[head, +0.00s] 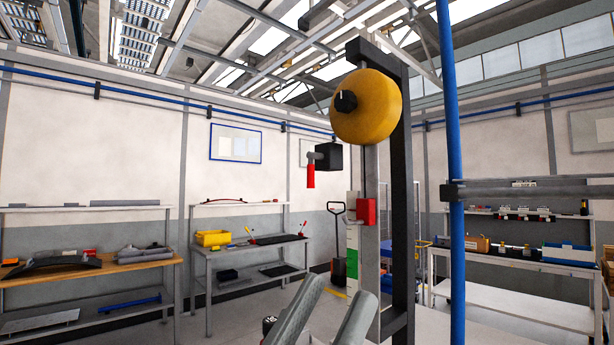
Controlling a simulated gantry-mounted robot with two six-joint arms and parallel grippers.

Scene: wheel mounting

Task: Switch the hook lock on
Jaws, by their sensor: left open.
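A yellow round drum (372,106) with a black knob hangs high on a dark upright frame (402,200). Left of the frame is a black box (329,157) with a red handle (311,174) pointing down. A small red box (366,211) sits on the pale post below the drum. I cannot tell for sure which part is the hook lock. My left gripper (343,290) is at the bottom middle, its two grey fingers spread with nothing between them. It is below the red handle and red box in the picture, apart from both. My right gripper is not in view.
A blue vertical pole (455,180) and a grey horizontal bar (530,190) stand to the right of the frame. Workbenches with a yellow bin (213,238) and parts line the left wall. A white table (520,305) is at the right. Floor shows between them.

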